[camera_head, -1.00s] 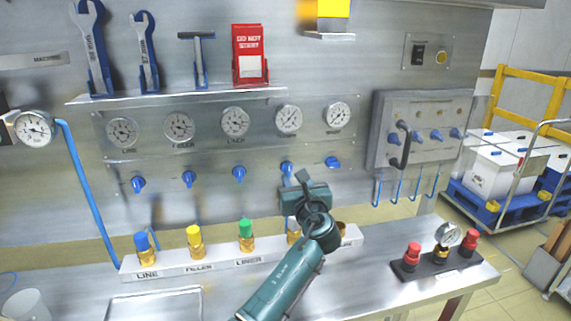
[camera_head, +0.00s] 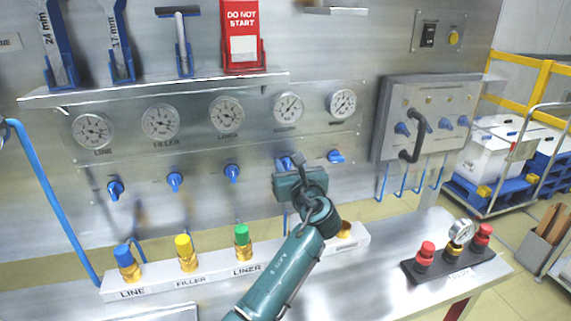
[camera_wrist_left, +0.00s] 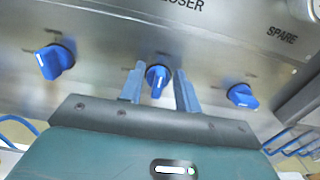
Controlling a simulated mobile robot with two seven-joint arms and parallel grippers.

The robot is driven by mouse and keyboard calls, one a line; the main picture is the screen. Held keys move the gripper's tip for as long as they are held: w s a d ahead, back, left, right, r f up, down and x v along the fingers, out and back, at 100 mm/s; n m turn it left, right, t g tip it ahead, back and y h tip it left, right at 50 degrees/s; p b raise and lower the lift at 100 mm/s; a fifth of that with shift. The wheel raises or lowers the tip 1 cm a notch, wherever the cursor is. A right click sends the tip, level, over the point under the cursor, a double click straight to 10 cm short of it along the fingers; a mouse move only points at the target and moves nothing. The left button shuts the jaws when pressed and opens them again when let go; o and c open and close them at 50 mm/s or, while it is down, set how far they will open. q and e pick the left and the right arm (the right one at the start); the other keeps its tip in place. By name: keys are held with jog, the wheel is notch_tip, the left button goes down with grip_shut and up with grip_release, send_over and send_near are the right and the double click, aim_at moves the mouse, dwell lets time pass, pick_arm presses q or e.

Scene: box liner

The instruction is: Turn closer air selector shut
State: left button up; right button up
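The closer air selector is a blue knob (camera_wrist_left: 158,80) with a white mark, under the lettering "…LOSER" in the left wrist view. In the head view this knob (camera_head: 285,162) is partly hidden by my left gripper. My left gripper (camera_wrist_left: 161,84) is open, with one finger on each side of the knob. Gaps show between the fingers and the knob. In the head view the gripper (camera_head: 298,165) is at the panel below the closer gauge (camera_head: 289,107). My right gripper is in neither view.
The liner knob (camera_wrist_left: 54,60) and the spare knob (camera_wrist_left: 241,96) flank the closer knob. Below, a white rail (camera_head: 215,276) carries several colour-capped fittings. A grey box (camera_head: 389,126) with a black handle stands to the right. A shelf (camera_head: 160,90) with tools is above the gauges.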

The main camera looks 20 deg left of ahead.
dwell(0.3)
pick_arm(q)
jog(key=c, duration=0.6)
